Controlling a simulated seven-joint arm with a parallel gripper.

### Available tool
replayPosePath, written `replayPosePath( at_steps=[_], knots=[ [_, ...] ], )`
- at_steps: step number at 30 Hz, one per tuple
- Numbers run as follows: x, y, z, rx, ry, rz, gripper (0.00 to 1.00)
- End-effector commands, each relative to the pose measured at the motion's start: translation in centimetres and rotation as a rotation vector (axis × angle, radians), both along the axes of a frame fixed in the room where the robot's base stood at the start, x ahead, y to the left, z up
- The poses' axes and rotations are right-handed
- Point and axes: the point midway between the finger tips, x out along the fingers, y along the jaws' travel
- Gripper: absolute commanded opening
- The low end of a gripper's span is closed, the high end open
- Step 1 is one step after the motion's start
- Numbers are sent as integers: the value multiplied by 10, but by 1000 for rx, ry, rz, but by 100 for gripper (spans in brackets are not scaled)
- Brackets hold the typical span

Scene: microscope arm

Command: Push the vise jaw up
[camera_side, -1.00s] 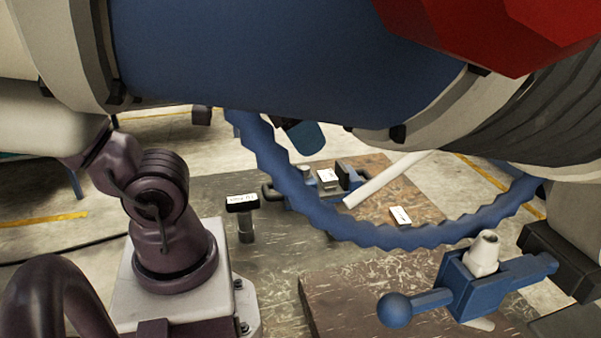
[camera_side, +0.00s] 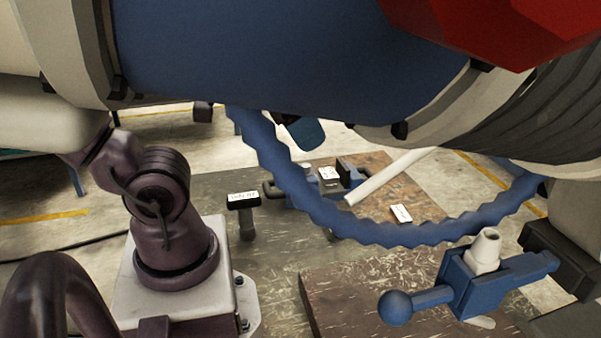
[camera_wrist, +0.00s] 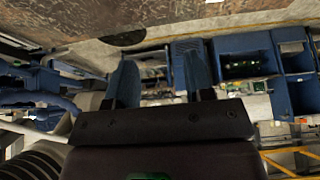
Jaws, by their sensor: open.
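A blue vise (camera_side: 478,285) with a ball-ended handle and a pale upright plug stands at the lower right in the side view. A smaller blue vise (camera_side: 350,170) stands on the far brown board, partly behind a ribbed blue hoop. I cannot tell which vise the task means, and no jaw is clearly seen moving. In the wrist view my gripper (camera_wrist: 160,82) has its two blue fingers apart, with nothing seen held between them. In the side view I cannot make out my gripper for certain, so its distance to either vise is unclear.
The ribbed blue hoop (camera_side: 400,236) and a large blue cylindrical body (camera_side: 270,55) block much of the side view. A purple jointed arm on a pale block (camera_side: 170,290) stands left. A black-topped post (camera_side: 243,202) and a white rod (camera_side: 390,176) are near the hoop.

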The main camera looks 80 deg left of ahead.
Motion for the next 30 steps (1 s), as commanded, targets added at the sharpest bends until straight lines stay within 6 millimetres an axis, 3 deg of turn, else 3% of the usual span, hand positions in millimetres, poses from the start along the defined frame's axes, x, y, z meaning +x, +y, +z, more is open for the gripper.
replayPosePath(
  at_steps=[5, 8, 17, 24, 27, 30],
  knots=[
    [9, 28, -20, -12, 114, 133, 48],
    [25, 57, -29, -35, 199, 249, 48],
    [64, 183, -71, -99, 400, 453, 48],
    [60, 294, -130, -142, 504, 465, 48],
    [56, 328, -150, -140, 521, 423, 48],
    [63, 353, -156, -108, 512, 332, 48]
  ],
)
